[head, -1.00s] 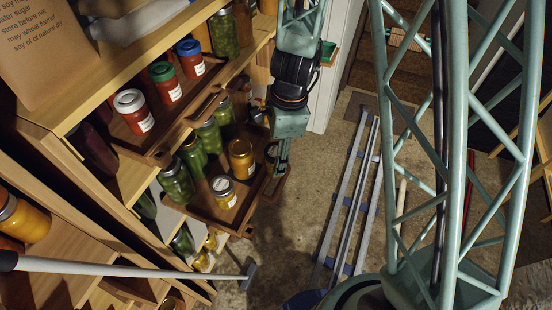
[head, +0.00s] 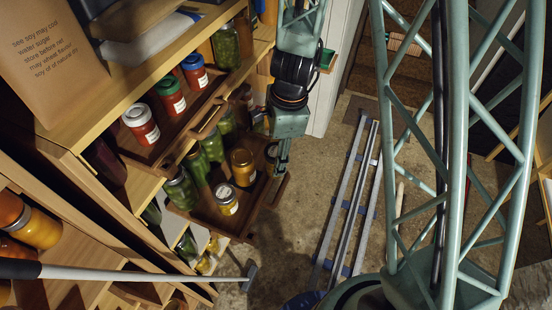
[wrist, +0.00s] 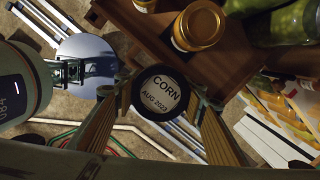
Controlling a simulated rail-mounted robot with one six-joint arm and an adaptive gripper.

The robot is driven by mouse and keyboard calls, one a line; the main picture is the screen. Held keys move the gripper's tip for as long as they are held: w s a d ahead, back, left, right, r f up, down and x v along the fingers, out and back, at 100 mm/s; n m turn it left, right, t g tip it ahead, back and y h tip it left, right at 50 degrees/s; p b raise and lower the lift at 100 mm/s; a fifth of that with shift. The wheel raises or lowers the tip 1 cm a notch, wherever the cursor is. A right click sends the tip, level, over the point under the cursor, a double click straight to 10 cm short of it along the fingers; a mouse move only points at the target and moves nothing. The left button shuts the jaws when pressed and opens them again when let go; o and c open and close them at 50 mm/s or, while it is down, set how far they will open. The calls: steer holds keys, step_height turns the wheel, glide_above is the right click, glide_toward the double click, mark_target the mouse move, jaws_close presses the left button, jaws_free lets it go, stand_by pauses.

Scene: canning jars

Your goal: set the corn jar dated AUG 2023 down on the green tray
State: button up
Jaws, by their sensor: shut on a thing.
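The corn jar (wrist: 160,93) is seen from its dark-rimmed lid in the wrist view; the label reads CORN AUG 2023. My gripper (wrist: 161,98) is shut on it, one finger on each side of the lid. In the head view my gripper (head: 281,165) hangs at the right edge of a pulled-out wooden drawer (head: 256,207); the held jar is hard to make out there. A small green thing (head: 327,57), possibly the green tray, shows beyond the arm, partly hidden.
The drawer holds green jars (head: 181,188) and yellow jars (head: 243,164). Red jars (head: 171,96) stand on a drawer above it. A pale pole (head: 130,271) crosses the lower left. Metal rails (head: 349,205) lie on the floor, with bare concrete (head: 300,210) beside the drawer.

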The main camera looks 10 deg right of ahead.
mark_target(275, 152)
steer(key=shift+r+p, duration=3.35)
steer(key=shift+r, duration=0.25)
